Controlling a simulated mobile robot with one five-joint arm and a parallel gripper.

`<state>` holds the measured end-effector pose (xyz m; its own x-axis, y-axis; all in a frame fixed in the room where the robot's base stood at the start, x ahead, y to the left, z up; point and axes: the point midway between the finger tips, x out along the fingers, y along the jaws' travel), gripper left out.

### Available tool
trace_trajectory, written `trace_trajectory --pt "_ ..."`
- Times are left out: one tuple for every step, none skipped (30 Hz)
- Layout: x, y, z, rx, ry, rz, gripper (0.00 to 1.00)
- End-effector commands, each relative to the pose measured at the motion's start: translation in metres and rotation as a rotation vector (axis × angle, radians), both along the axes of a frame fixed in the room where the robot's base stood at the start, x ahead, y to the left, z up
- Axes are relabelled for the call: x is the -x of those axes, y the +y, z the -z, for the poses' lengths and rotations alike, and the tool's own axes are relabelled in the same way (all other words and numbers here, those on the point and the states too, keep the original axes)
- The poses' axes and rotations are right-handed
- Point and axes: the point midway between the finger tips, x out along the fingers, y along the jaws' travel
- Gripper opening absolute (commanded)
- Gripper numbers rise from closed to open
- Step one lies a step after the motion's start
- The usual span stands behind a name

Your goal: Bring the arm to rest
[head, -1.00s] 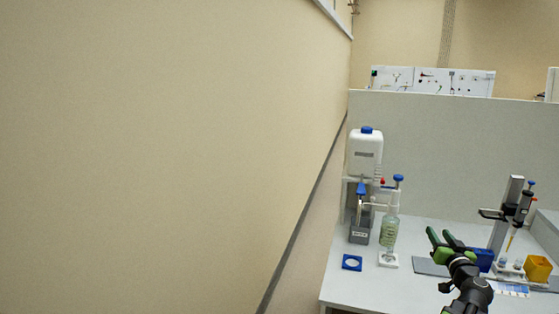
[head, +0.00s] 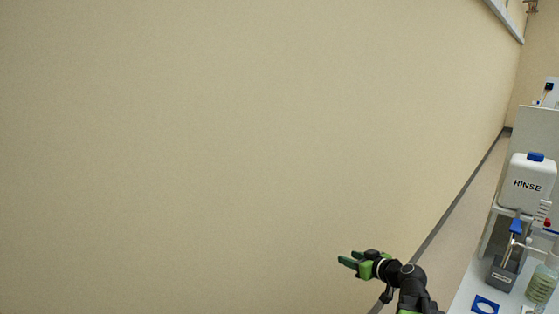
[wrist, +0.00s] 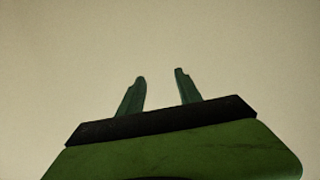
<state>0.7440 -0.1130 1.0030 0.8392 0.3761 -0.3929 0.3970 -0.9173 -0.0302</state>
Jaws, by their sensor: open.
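My gripper (head: 350,260) is in the lower middle of the head view, left of the bench and in front of the plain beige wall. It is raised and points left. In the wrist view my gripper (wrist: 160,85) shows two green fingers standing apart with nothing between them. Only the beige wall (wrist: 60,50) shows behind them. No object touches the fingers.
At the right edge a white bench (head: 464,300) carries a white RINSE bottle (head: 527,184) on a stand, a grey holder (head: 502,275), a clear bottle (head: 541,284) and a blue square with a light centre (head: 485,305). A grey partition (head: 541,130) stands behind. The wall fills the left.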

Motion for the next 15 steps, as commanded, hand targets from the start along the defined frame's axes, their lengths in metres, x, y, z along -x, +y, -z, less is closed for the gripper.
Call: trace_trajectory --pt "0.002 0.043 0.011 0.015 0.054 -0.07 0.41" --pt "0.005 0.065 0.019 0.025 0.093 -0.107 0.41" --pt "0.011 0.093 0.03 0.041 0.146 -0.151 0.41" --pt "0.016 0.112 0.038 0.053 0.188 -0.181 0.41" --pt "0.022 0.129 0.046 0.068 0.232 -0.208 0.41" --pt "0.032 0.15 0.057 0.088 0.292 -0.238 0.41" --pt "0.04 0.164 0.066 0.108 0.341 -0.256 0.41" --pt "0.049 0.177 0.074 0.126 0.392 -0.271 0.41" --pt "0.063 0.191 0.087 0.158 0.471 -0.281 0.41" --pt "0.074 0.199 0.096 0.186 0.536 -0.279 0.41" --pt "0.086 0.201 0.106 0.213 0.604 -0.264 0.41" --pt "0.1 0.197 0.116 0.247 0.692 -0.224 0.41" --pt "0.11 0.189 0.123 0.269 0.756 -0.18 0.41" --pt "0.119 0.176 0.129 0.287 0.819 -0.124 0.41" --pt "0.13 0.159 0.134 0.306 0.893 -0.047 0.41"
